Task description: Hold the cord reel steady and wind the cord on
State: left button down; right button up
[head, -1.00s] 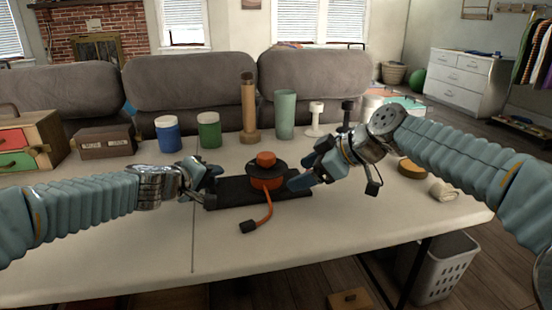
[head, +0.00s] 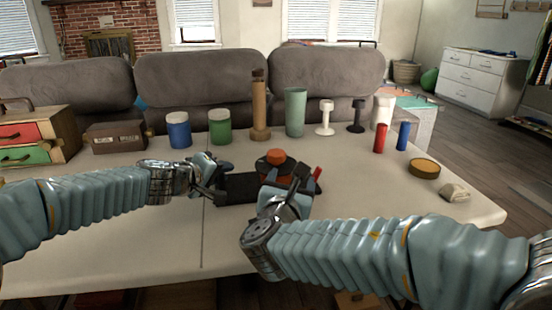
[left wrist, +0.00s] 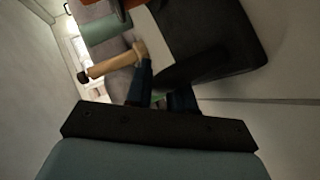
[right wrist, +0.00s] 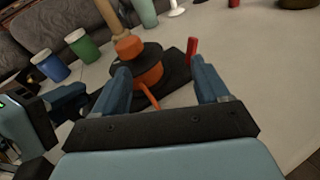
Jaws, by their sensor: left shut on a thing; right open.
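The cord reel (head: 276,157) has an orange knob and hub with a dark disc, and stands on a black base plate (head: 240,184). It also shows in the right wrist view (right wrist: 131,47). My left gripper (head: 216,188) is shut on the left end of the base plate, which fills the upper right of the left wrist view (left wrist: 215,35). My right gripper (head: 290,190) is open in front of the reel. In the right wrist view, the orange cord (right wrist: 149,94) comes off the reel between its spread fingers (right wrist: 162,78). The cord's far end is hidden.
A red upright piece (right wrist: 192,49) stands right of the reel. Behind are blue (head: 179,131) and green (head: 220,127) jars, a wooden cylinder (head: 260,105) and a green cup (head: 295,112). Red (head: 380,138) and blue (head: 403,136) cylinders stand right. The table's front is clear.

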aim_at(275, 159)
jog(key=a+n+y, duration=0.1)
jog(key=s+a+n+t+y, duration=0.1)
jog(key=a, duration=0.1)
jog(key=shift+s+n, duration=0.15)
jog(key=shift+n, duration=0.25)
jog(key=shift+a+n, duration=0.3)
jog(key=w, duration=1.1)
jog(key=shift+w+a, duration=0.2)
jog(key=shift+w, duration=0.2)
jog(key=c, duration=1.1)
jog(key=shift+o, duration=0.2)
jog(key=shift+a+r+m+h, duration=0.1)
jog(key=shift+a+m+h, duration=0.05)
jog(key=shift+m+h, duration=0.65)
jog(key=shift+h, duration=0.2)
